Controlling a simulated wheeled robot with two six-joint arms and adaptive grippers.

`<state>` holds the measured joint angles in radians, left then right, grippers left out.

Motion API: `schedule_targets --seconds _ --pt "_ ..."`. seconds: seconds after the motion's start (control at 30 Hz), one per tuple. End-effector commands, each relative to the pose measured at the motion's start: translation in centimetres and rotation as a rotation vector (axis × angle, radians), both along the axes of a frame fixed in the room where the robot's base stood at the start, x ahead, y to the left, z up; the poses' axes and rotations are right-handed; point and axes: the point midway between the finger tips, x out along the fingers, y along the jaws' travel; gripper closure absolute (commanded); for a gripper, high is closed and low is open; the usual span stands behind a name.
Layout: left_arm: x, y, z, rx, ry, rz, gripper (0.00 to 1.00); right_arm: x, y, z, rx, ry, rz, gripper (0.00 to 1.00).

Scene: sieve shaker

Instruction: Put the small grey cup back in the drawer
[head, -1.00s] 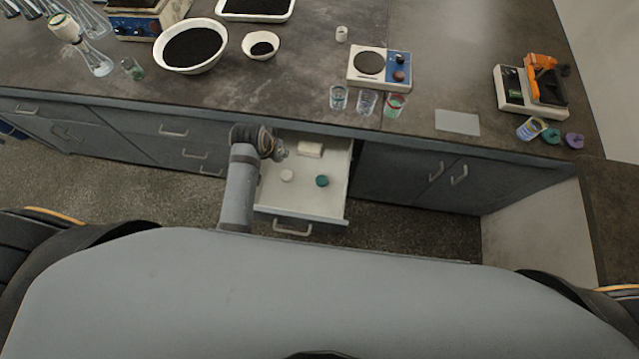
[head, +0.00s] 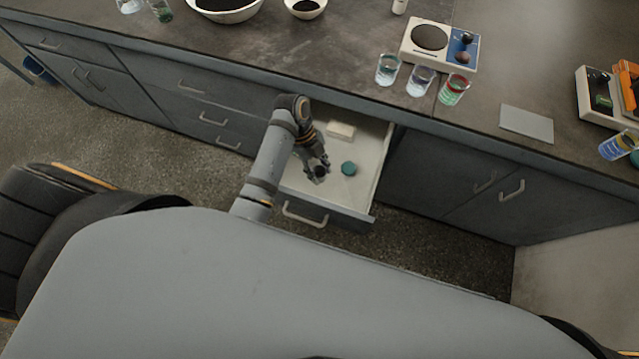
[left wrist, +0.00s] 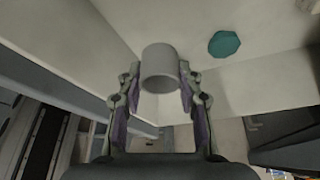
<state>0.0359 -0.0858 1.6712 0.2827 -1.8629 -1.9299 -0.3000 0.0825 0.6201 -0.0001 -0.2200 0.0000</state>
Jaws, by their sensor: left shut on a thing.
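The small grey cup (left wrist: 160,66) is held between the two fingers of my left gripper (left wrist: 158,82) in the left wrist view. In the head view my left gripper (head: 317,172) is over the open drawer (head: 345,196), toward its front, with the cup mostly hidden by the fingers. I cannot tell the cup's height above the drawer floor. A teal round lid (head: 348,168) lies in the drawer to the right of the gripper. It also shows in the left wrist view (left wrist: 224,44). A pale block (head: 341,130) lies at the back. My right gripper is not in view.
The counter above carries several clear beakers (head: 421,80), a scale (head: 431,42), a grey flat plate (head: 526,123) and bowls (head: 228,8). The counter's front edge overhangs the back of the drawer. Closed cabinet doors (head: 455,180) stand to the right.

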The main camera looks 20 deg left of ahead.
Motion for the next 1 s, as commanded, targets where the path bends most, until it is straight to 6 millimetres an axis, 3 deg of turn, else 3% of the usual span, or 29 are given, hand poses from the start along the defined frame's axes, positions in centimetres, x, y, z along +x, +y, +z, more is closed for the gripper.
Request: schedule_targets --seconds 0.1,0.33,0.53,0.9,0.93,1.0 --pt "-0.1 0.0 -2.5 0.000 0.003 0.001 0.85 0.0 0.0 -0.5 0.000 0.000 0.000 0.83" --pt "0.0 0.0 -3.9 0.000 0.000 0.002 0.85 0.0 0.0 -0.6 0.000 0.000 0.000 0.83" --pt "0.0 0.0 -7.0 0.001 0.002 0.002 0.85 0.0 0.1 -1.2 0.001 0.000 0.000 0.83" --pt "0.0 0.0 -7.5 0.001 0.000 0.003 0.85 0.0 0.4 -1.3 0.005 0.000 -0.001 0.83" --pt "0.0 0.0 -7.5 0.001 -0.001 0.002 0.60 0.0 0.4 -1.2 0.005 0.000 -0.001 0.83" --pt "0.0 0.0 -7.5 0.001 0.000 0.003 0.51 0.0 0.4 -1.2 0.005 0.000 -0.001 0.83"
